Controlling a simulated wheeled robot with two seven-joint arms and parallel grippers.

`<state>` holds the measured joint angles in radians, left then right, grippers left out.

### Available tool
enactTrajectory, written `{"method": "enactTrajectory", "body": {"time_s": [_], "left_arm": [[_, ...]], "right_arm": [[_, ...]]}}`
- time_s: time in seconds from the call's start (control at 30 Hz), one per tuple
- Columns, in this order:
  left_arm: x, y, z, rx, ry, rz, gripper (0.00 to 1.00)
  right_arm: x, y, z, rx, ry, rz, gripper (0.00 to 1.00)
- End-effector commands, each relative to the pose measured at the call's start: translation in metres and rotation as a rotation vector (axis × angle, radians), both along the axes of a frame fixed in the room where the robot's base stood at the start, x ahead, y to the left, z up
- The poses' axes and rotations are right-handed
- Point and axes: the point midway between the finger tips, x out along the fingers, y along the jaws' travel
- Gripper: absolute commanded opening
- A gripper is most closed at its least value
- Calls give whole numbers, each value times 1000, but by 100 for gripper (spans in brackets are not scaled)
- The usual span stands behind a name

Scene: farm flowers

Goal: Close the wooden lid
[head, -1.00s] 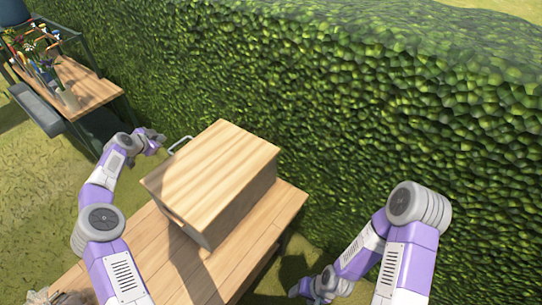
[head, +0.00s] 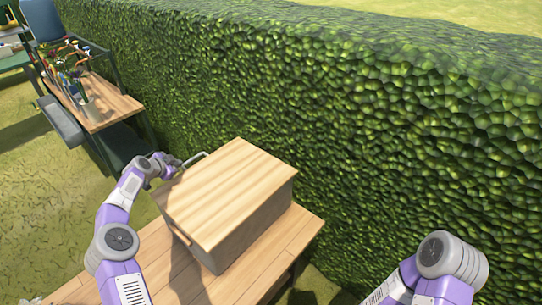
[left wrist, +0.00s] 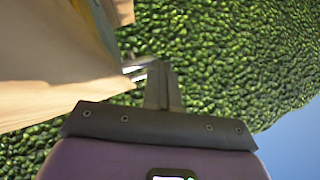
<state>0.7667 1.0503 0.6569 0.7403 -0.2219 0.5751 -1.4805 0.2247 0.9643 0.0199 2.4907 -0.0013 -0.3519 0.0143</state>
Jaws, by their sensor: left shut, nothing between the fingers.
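The wooden lid (head: 225,190) lies over the top of a wooden box (head: 245,235) in the head view; no gap shows along the two visible sides. A metal handle (head: 194,158) sticks out at the box's far left side. My left gripper (head: 176,166) is beside that handle and the lid's left corner. In the left wrist view its fingers (left wrist: 163,88) are shut and empty, with a piece of the handle (left wrist: 136,70) close by and blurred tan wood (left wrist: 45,75) at upper left. Whether the fingers touch the handle I cannot tell. My right gripper is out of view.
The box stands on a wooden table (head: 165,262). A tall green hedge (head: 370,130) runs right behind it. A second table (head: 112,107) with flowers and tools stands at upper left. Grass (head: 50,205) lies open at left.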

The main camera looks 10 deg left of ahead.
Motion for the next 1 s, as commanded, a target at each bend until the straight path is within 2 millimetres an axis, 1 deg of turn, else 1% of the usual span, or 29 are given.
{"method": "enactTrajectory", "body": {"time_s": [0.03, 0.17, 0.23, 0.27, 0.37, 0.47, 0.5, 0.7, 0.83, 1.0], "left_arm": [[-2, -1, -8, -1, 15, -4, 0], [-2, -1, -8, -1, 15, -4, 0], [-3, 0, -3, 0, 16, -4, 0], [-3, 0, 1, -1, 15, -4, 0], [-3, 2, 20, 2, 8, -1, 0], [-4, 4, 46, 4, 1, 3, 0], [-12, 12, 52, 4, 1, 7, 0], [-41, 30, 82, 3, 1, 7, 0], [-55, 38, 97, 2, -1, 6, 0], [-64, 44, 106, 1, 0, 4, 0]], "right_arm": [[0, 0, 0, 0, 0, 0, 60], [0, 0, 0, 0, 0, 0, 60], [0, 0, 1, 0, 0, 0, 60], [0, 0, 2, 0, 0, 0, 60], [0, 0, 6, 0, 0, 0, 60], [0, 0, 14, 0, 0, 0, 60], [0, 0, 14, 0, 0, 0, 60], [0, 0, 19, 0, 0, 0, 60], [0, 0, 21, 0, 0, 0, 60], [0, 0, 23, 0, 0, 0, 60]]}}
